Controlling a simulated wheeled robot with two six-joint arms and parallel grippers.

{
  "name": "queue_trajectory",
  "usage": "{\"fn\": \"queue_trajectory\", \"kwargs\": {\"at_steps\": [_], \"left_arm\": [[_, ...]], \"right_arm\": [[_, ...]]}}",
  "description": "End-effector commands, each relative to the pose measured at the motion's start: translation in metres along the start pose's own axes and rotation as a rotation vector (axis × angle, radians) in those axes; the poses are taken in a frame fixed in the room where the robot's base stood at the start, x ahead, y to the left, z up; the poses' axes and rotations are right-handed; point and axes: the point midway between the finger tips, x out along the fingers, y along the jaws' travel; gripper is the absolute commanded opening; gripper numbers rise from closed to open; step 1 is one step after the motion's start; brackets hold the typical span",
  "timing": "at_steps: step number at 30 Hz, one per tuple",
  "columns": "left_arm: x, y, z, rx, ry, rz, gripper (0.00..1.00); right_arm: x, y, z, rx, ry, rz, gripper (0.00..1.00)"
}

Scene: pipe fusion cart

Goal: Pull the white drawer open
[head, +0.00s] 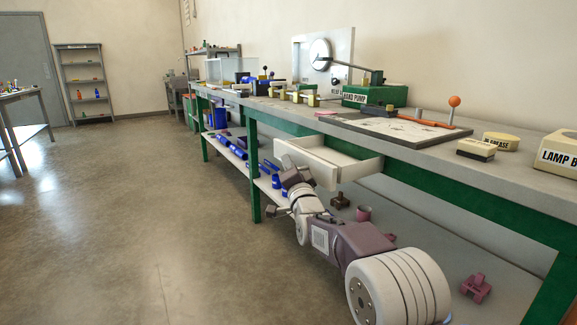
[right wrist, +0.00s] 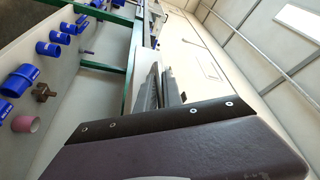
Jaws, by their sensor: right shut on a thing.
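The white drawer (head: 312,166) is under the green-framed workbench in the head view. It is pulled out part of the way, and its open top and inside show. My right gripper (head: 287,172) is at the drawer's front face and is shut on its handle. The handle itself is hidden behind the jaws. In the right wrist view the grey fingers of my right gripper (right wrist: 164,88) are close together beside a pale panel. My left gripper is not in view.
The bench top (head: 410,150) holds a green hand pump box (head: 372,96), a grey board and tins. The lower shelf holds blue fittings (head: 232,146), a pink cup (head: 364,213) and a brown fitting (head: 340,201). The floor (head: 150,200) left of the bench is clear.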

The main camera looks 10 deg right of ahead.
Motion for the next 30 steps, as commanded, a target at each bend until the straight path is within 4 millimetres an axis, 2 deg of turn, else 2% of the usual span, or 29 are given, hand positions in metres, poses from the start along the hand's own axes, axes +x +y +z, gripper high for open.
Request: {"fn": "queue_trajectory", "kwargs": {"at_steps": [13, 14, 25, 30], "left_arm": [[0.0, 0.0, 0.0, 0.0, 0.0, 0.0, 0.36], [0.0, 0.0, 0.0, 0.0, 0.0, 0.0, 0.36], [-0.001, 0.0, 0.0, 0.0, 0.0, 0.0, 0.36], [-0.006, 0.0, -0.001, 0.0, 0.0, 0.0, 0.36]], "right_arm": [[0.0, 0.001, 0.0, -0.001, -0.001, 0.002, 0.0], [0.0, 0.001, 0.0, 0.0, -0.001, 0.002, 0.19], [-0.002, -0.001, 0.0, 0.0, 0.0, 0.0, 0.2], [-0.018, -0.002, -0.001, -0.001, -0.002, 0.002, 0.2]]}}
